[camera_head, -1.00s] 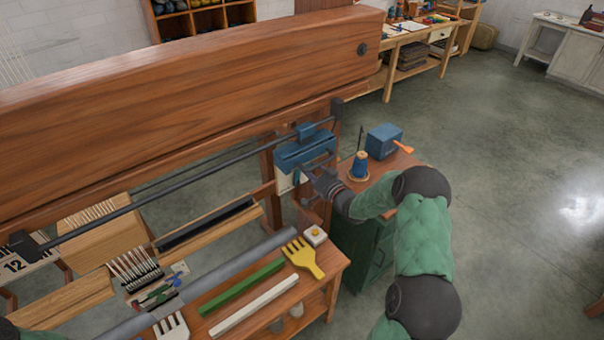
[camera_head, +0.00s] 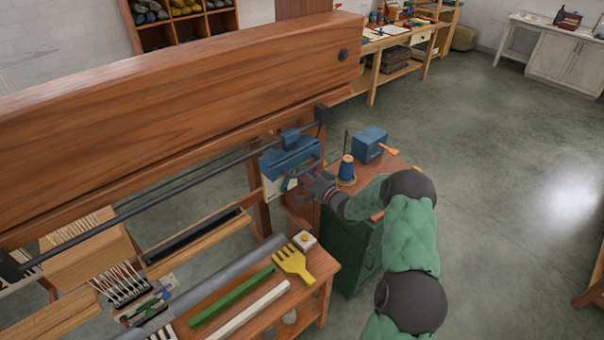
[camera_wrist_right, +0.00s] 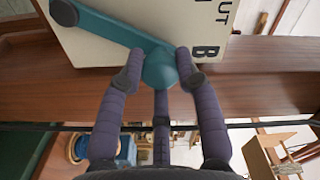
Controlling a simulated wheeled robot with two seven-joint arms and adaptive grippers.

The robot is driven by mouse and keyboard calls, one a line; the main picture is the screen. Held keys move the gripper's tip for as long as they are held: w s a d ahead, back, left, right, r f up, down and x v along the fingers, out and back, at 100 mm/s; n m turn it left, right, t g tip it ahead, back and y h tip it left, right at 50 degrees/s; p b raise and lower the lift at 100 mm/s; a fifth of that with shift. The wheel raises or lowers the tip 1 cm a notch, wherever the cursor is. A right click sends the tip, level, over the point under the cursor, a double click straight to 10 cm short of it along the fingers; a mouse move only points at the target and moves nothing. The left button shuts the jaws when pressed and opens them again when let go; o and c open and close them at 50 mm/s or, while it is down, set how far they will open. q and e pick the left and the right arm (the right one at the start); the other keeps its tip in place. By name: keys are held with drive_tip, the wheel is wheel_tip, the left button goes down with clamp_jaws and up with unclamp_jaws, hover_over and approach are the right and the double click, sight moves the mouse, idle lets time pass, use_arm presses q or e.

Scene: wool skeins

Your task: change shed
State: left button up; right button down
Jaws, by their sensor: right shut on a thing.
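A teal shed lever with a round knob (camera_wrist_right: 160,68) sits on a cream plate (camera_wrist_right: 110,35) with black lettering, including a "B", in the right wrist view. The lever slants from its pivot at the upper left down to the knob. My right gripper (camera_wrist_right: 160,65) has its fingers closed around the knob. In the head view my right gripper (camera_head: 306,181) is at the loom's right post, beside the cream plate (camera_head: 275,187) below a blue carriage (camera_head: 290,155). The lever is mostly hidden there by the hand. My left gripper is not in view.
The loom's thick wooden beam (camera_head: 180,80) spans the left. A bench in front holds a yellow fork (camera_head: 293,263), a green bar (camera_head: 232,295) and a white bar (camera_head: 250,312). A blue spool (camera_head: 346,170) and blue box (camera_head: 370,143) stand on a green cabinet at right.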

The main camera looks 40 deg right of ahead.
drive_tip(key=shift+s+a+f, duration=0.1)
drive_tip(key=shift+f, duration=0.25)
drive_tip(key=c, duration=0.9)
unclamp_jaws()
drive_tip(key=shift+o, duration=0.2)
drive_tip(key=shift+r, duration=0.15)
drive_tip(key=s+d, duration=0.1)
drive_tip(key=s, duration=1.1)
drive_tip(key=shift+w, duration=0.1)
